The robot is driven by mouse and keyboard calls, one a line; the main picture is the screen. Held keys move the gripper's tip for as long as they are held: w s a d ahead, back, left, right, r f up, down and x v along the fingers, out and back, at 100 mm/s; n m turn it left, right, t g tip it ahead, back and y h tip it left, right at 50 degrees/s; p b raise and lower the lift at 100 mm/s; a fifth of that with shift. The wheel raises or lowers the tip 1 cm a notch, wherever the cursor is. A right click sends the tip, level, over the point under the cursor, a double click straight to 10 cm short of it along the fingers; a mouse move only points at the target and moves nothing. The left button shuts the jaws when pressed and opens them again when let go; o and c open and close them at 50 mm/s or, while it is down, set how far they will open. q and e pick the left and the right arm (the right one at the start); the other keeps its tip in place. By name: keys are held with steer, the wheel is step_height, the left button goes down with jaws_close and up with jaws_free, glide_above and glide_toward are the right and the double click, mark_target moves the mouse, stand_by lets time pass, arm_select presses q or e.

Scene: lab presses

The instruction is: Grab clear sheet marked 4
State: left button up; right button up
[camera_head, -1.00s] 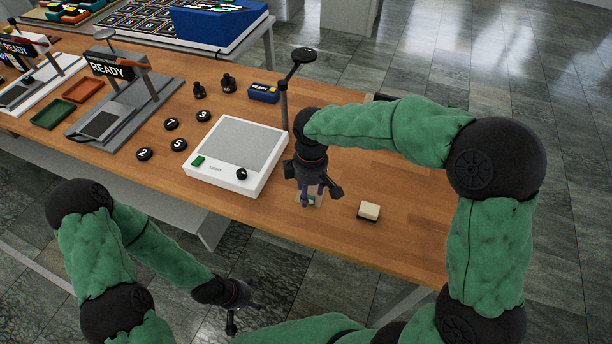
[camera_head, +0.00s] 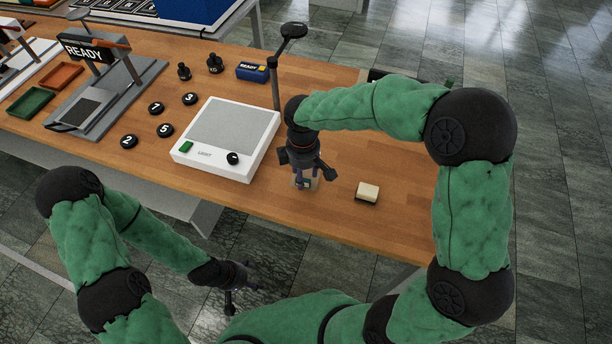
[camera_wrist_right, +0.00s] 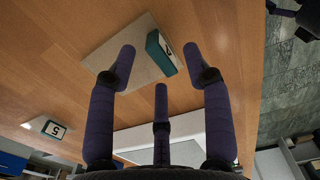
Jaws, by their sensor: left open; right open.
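A clear sheet (camera_wrist_right: 108,58) with a teal tab (camera_wrist_right: 162,53) lies flat on the wooden table. The tab's number is tilted and small; it looks like a 4, but I cannot be sure. My right gripper (camera_head: 305,180) is open and points down over this sheet, right of the light box. In the right wrist view the fingers of the right gripper (camera_wrist_right: 160,72) are spread around the tab, with nothing held. In the head view the gripper partly hides the sheet. My left gripper (camera_head: 238,285) is open and empty, low in front of the table.
A white light box (camera_head: 224,170) stands left of the right gripper. A cream block (camera_head: 367,191) lies to its right. Another sheet with a tab marked 5 (camera_wrist_right: 53,129) shows in the wrist view. Numbered black discs (camera_head: 165,130) and a press (camera_head: 90,85) stand further left.

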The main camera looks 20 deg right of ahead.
step_height(320, 180, down, 3)
steer(key=shift+b, duration=0.4)
jaws_close()
steer(key=shift+r, duration=0.1)
steer(key=shift+r, duration=0.1)
